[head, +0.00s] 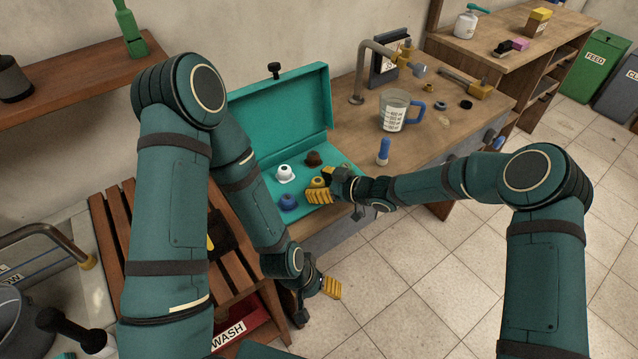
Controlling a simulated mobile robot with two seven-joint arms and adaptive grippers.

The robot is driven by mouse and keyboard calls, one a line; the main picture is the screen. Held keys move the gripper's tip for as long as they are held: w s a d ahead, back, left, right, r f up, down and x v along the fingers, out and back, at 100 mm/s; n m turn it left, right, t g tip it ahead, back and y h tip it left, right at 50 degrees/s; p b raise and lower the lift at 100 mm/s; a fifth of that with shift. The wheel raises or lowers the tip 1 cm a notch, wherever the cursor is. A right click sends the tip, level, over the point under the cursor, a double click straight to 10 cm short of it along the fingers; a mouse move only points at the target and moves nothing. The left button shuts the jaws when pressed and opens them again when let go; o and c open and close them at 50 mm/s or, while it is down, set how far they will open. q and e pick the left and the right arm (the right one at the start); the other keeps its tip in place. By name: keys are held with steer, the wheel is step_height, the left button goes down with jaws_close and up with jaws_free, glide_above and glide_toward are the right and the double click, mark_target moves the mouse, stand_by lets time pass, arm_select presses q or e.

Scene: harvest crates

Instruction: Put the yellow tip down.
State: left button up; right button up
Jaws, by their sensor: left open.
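The yellow tip (317,183) is between the yellow fingers of my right gripper (321,185), over the front right part of the open teal case (262,166). The gripper appears closed on it. Whether the tip touches the case floor is hard to tell. A white tip (285,172), a brown tip (314,158) and a blue tip (288,203) stand in the case. My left gripper (331,287) is open, low in front of the bench, away from the case; its far finger is hard to see.
The case's raised lid (283,108) stands behind the tips. On the wooden bench are a blue-capped bottle (384,150), a measuring jug (393,112) and a tap (363,70). A slatted wooden rack (112,225) is at the left. Tiled floor lies open at the right.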

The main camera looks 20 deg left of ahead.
steer(key=shift+r, duration=0.15)
steer(key=shift+d+r, duration=0.15)
steer(key=shift+r, duration=0.05)
steer(key=p+v, duration=0.2)
steer(key=v, duration=1)
steer(key=s+d+f+m+g+h, duration=0.1)
steer(key=s+d+f+m+h, duration=0.3)
steer(key=s+d+f+m, duration=0.2)
steer(key=s+d+f+m+h, duration=0.5)
steer(key=s+d+m, duration=0.5)
steer(key=s, duration=0.4)
step_height(320, 180, down, 2)
steer(key=shift+s+f+m+g, duration=0.2)
steer(key=shift+s+m+g, duration=0.2)
steer(key=shift+m, duration=0.1)
steer(key=shift+w, duration=0.1)
